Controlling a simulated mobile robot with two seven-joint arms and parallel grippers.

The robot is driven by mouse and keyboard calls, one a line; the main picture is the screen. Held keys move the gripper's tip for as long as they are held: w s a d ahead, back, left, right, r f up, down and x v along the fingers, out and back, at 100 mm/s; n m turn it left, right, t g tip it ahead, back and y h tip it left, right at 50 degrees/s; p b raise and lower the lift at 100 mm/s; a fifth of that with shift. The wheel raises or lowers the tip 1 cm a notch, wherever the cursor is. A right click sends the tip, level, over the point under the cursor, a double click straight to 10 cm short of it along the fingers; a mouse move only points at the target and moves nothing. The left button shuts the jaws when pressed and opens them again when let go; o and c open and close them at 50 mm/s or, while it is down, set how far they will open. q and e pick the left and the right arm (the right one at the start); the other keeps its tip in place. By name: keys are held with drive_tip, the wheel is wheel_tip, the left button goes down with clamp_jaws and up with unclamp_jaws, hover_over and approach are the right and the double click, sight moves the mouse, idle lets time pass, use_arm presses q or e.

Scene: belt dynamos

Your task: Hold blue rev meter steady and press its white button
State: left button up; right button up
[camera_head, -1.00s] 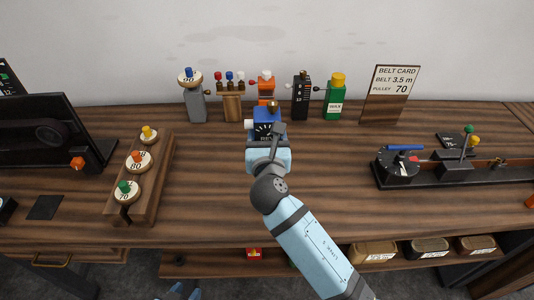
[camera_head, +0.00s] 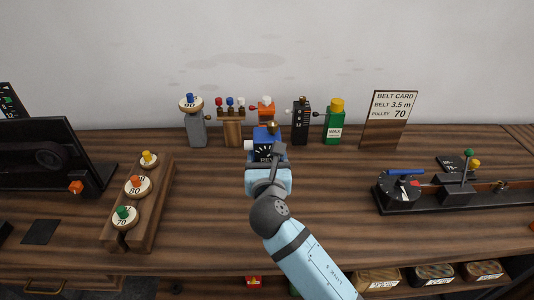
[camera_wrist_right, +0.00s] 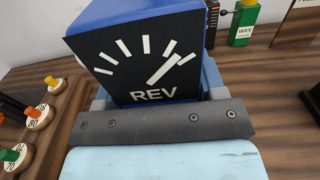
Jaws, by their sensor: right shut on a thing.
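The blue rev meter (camera_head: 267,134) stands upright at the middle of the bench, its dark dial facing me. Its white button (camera_head: 249,145) sticks out on its left side, with nothing touching it. A brass-coloured knob (camera_head: 273,127) shows on its top. My right gripper (camera_head: 268,165) is shut on the meter from the front, and its palm hides the lower part. In the right wrist view the meter's dial (camera_wrist_right: 140,70) shows white marks, a white needle and the letters REV, with a finger on either side. My left gripper is not in view.
Close behind stand an orange device (camera_head: 265,109), a black device (camera_head: 301,122) and a green wax bottle (camera_head: 335,122). A wooden pulley rack (camera_head: 151,209) lies left, a black rig (camera_head: 440,195) right. The bench beside the meter is mostly clear.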

wheel_tip(320, 180, down, 6)
drive_tip(key=shift+r+b, duration=0.1)
drive_tip(key=shift+b, duration=1.1)
drive_tip(key=shift+f+b, duration=2.65)
drive_tip(key=shift+f, duration=2.55)
drive_tip(key=shift+s, duration=0.1)
drive_tip(key=shift+f, duration=0.55)
drive_tip(key=shift+f, duration=0.2)
